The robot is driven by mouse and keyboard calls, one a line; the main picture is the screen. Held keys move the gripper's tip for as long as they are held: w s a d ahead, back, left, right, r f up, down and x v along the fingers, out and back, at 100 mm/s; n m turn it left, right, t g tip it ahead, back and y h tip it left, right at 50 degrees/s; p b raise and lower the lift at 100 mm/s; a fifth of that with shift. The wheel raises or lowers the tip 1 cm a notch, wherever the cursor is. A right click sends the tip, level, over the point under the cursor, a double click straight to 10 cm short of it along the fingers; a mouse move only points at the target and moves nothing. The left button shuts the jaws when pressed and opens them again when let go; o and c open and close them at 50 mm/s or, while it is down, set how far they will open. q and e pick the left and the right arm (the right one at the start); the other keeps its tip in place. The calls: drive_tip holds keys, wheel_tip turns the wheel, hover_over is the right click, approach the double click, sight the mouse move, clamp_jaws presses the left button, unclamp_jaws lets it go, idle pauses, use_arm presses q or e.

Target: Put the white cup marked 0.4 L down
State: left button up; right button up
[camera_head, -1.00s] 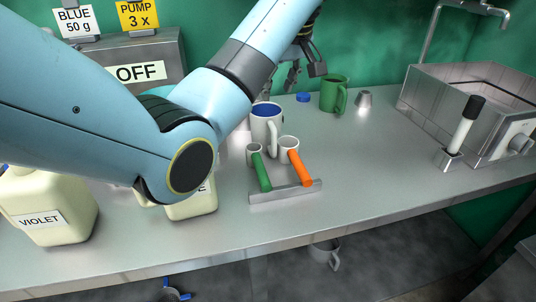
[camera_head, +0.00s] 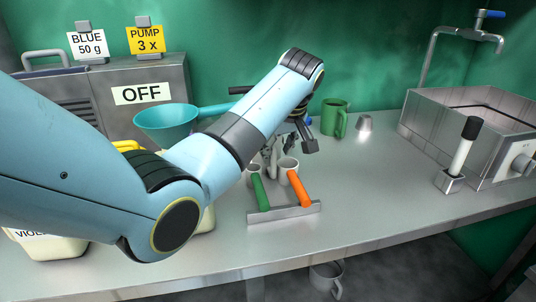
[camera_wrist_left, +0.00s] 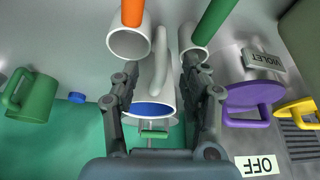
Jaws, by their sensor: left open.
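The white cup (camera_wrist_left: 148,84) with blue inside stands on the bench in the left wrist view. Its handle points to the top of that view, and no 0.4 L mark is readable. My left gripper (camera_wrist_left: 160,68) is open, with one finger on each side of the cup; I cannot tell whether either touches it. In the head view my left gripper (camera_head: 290,145) is low over the bench behind the small cups, and my arm hides most of the white cup there. My right gripper is not in view.
Two small white cups with a green handle (camera_head: 258,192) and an orange handle (camera_head: 299,188) sit at a metal holder (camera_head: 285,212), close in front. A green mug (camera_head: 334,118) and small metal cup (camera_head: 364,122) stand behind right. A turquoise funnel-shaped scoop (camera_head: 166,125) is left.

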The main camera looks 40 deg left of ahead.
use_arm(q)
drive_tip(key=shift+x, duration=1)
drive_tip(key=shift+c, duration=0.3)
clamp_jaws()
